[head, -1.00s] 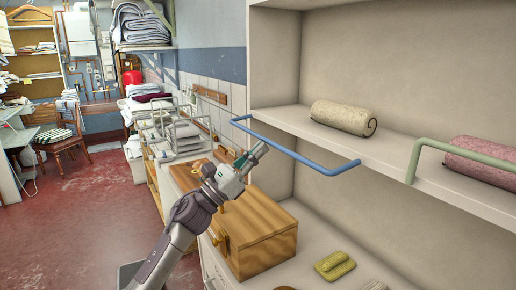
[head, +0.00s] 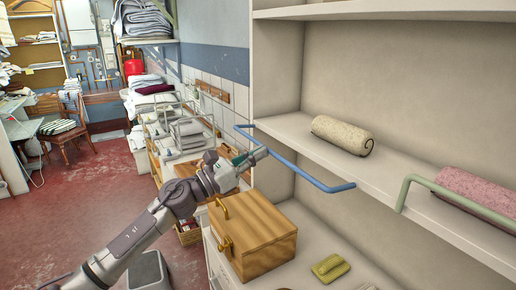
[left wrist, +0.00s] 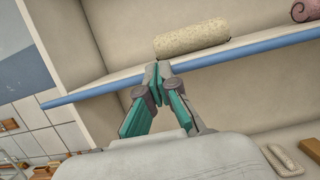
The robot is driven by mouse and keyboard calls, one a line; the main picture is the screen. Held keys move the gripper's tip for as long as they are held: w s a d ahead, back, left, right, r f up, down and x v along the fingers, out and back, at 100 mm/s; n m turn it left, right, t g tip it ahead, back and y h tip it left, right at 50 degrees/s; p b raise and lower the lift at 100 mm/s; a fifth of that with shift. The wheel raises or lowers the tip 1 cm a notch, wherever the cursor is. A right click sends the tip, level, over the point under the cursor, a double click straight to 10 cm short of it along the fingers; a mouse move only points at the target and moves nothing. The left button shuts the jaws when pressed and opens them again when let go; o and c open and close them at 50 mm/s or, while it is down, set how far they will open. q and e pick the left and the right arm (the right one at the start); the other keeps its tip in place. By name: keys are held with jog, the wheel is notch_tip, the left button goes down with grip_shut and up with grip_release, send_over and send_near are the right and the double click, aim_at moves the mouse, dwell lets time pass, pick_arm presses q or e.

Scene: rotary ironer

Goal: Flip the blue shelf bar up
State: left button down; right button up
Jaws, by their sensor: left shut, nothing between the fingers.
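The blue shelf bar (head: 298,170) sticks out from the front edge of the upper shelf, its long rod about level with the shelf board. My left gripper (head: 264,151) is shut and empty, its fingertips at the rod's left half in the head view. In the left wrist view the fingertips (left wrist: 157,70) overlap the blue bar (left wrist: 225,57), which runs across behind them. I cannot tell whether they touch it. My right gripper is not in view.
A rolled beige towel (head: 342,134) and a pink one (head: 480,190) lie on the shelf. A green bar (head: 455,198) stands up at its edge. Open red floor lies at left.

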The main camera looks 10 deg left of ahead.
pick_arm(q)
notch_tip(320, 180, up, 7)
jog(key=w+d+p, duration=0.2)
jog(key=d, duration=0.1)
jog(key=shift+w+f, duration=0.15)
jog(key=shift+w, duration=0.2)
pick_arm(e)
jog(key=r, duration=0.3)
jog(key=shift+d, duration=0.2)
pick_arm(q)
jog(key=shift+a, duration=0.1)
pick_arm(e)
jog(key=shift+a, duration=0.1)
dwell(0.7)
pick_arm(q)
jog(key=f+b, duration=0.5)
jog(key=shift+s+a, duration=0.2)
jog(key=shift+a, duration=0.05)
jog(key=s+a+f+b, duration=0.4)
jog(key=s+a+f, duration=0.1)
jog(key=shift+s+a+f+b, duration=0.15)
jog(key=shift+s+b, duration=0.15)
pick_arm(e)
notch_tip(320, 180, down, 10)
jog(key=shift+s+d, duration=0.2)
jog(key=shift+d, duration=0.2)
